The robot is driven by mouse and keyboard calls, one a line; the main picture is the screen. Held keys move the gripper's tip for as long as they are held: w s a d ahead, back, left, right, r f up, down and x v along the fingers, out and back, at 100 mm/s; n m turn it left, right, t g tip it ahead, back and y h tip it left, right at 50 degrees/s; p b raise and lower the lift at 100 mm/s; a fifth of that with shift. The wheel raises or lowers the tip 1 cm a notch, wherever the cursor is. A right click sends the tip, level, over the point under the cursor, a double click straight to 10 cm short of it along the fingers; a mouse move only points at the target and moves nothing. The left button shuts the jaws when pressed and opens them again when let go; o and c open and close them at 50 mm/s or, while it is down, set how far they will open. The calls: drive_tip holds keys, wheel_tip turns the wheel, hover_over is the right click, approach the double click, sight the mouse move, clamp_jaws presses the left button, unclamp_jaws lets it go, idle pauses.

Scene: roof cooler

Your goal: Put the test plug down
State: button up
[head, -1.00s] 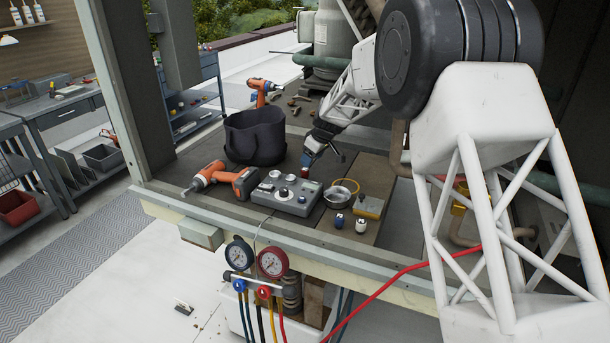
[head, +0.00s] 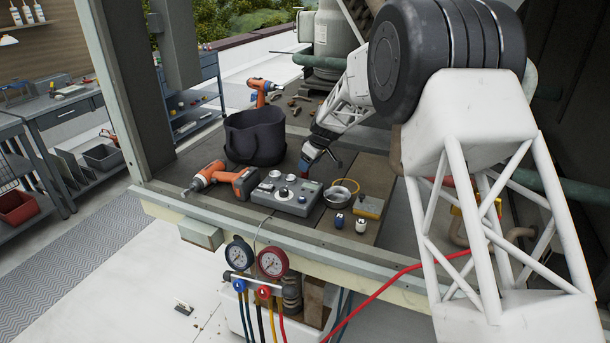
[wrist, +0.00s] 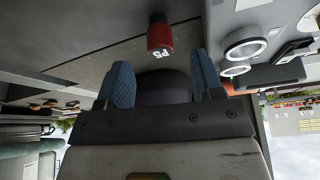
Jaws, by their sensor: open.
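The test plug (wrist: 160,36), a small red cap with a dark end and a white "P5" mark, shows in the wrist view against the grey deck. My gripper (wrist: 161,72) is open, with its two blue fingertips apart and the plug just beyond the gap between them. No finger appears to touch the plug. In the head view my gripper (head: 309,158) points down at the deck behind the grey control box (head: 287,193). The plug is barely visible below it there.
A metal bowl (head: 337,196), a yellow block (head: 369,207) and two small plugs (head: 339,220) lie right of the box. An orange drill (head: 222,179) lies to the left, with a black bucket (head: 255,137) behind. A red hose (head: 385,287) crosses the front edge.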

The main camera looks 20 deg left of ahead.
drive_tip(key=shift+f, duration=0.1)
drive_tip(key=shift+x, duration=2.5)
drive_tip(key=c, duration=1.1)
drive_tip(key=shift+o, duration=0.2)
drive_tip(key=shift+r, duration=5)
